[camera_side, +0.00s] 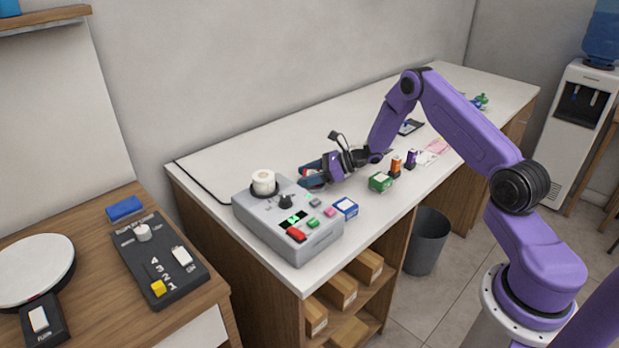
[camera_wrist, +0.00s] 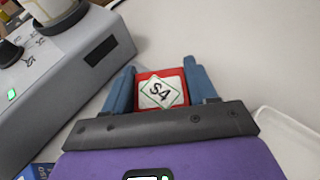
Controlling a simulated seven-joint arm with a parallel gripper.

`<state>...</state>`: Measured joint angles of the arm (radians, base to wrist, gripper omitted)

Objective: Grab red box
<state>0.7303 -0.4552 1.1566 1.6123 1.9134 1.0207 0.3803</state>
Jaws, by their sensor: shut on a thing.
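In the side view my gripper (camera_side: 313,173) is low over the white counter, just right of the grey control machine. The red box (camera_side: 309,172) is mostly hidden by the fingers there, with only a little red showing. I cannot tell whether the box rests on the counter or is lifted.
The grey machine (camera_side: 262,218) stands close left of my gripper. A blue box (camera_side: 345,208), a green box (camera_side: 380,182), and orange (camera_side: 396,166) and purple (camera_side: 411,158) bottles stand on the counter (camera_side: 238,157). A white tray edge (camera_wrist: 285,135) shows in the wrist view.

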